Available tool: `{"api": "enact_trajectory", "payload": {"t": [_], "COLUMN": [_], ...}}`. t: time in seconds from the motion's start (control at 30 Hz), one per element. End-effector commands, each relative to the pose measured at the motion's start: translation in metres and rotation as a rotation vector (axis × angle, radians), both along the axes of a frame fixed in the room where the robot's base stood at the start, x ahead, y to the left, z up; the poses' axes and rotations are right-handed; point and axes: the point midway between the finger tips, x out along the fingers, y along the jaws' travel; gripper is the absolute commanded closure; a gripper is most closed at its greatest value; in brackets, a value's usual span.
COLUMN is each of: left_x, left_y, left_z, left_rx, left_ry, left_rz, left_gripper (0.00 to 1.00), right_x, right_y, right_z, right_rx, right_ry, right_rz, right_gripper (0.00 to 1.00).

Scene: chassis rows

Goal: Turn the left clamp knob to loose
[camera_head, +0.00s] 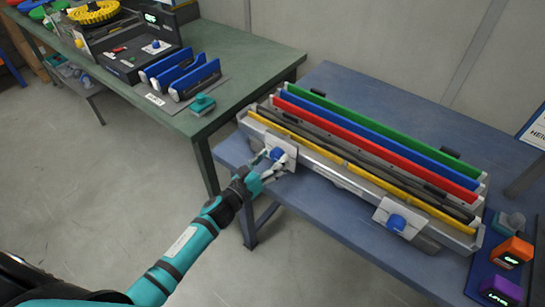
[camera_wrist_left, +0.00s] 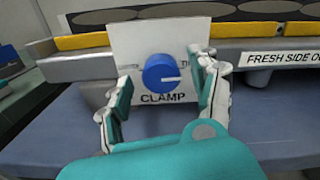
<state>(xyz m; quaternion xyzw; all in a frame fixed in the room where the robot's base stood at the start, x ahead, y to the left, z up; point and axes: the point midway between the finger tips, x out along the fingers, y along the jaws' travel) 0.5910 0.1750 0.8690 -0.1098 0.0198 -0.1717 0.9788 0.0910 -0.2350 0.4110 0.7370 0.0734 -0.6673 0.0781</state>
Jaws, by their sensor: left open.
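The left clamp knob (camera_head: 277,154) is a round blue dial on a white plate at the left end of the rack's front. In the left wrist view the knob (camera_wrist_left: 160,72) faces me above the word "CLAMP". Its white pointer line points right, toward a label starting with "T" that a finger partly hides. My left gripper (camera_head: 268,166) is open in front of the plate. In the wrist view its teal and grey fingers (camera_wrist_left: 164,88) stand on either side of the knob, apart from it. My right gripper is not in view.
The long rack (camera_head: 340,175) holds green, blue, red, dark and yellow strips on a blue table (camera_head: 345,82). A second blue knob (camera_head: 396,222) is at its right. Orange (camera_head: 512,252) and purple (camera_head: 500,291) devices stand at right. A green table (camera_head: 235,62) stands at left.

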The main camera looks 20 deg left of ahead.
Motion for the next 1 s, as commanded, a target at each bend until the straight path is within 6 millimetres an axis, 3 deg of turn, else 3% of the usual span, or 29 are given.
{"api": "enact_trajectory", "payload": {"t": [0.33, 0.77, 1.0], "left_x": [0.0039, 0.0037, 0.0037], "left_y": [-0.0021, -0.0018, -0.0017], "left_z": [0.0000, 0.0000, -0.0001], "left_rx": [-0.001, -0.001, -0.022], "left_ry": [0.000, 0.000, 0.008], "left_rz": [-0.001, -0.001, -0.001], "left_gripper": [0.38, 0.93, 0.93], "right_x": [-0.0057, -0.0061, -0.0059], "right_y": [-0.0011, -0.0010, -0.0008], "right_z": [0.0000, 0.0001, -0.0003], "right_rx": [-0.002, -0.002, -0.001], "right_ry": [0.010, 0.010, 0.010], "right_rz": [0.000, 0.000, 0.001], "right_gripper": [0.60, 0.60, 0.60]}}
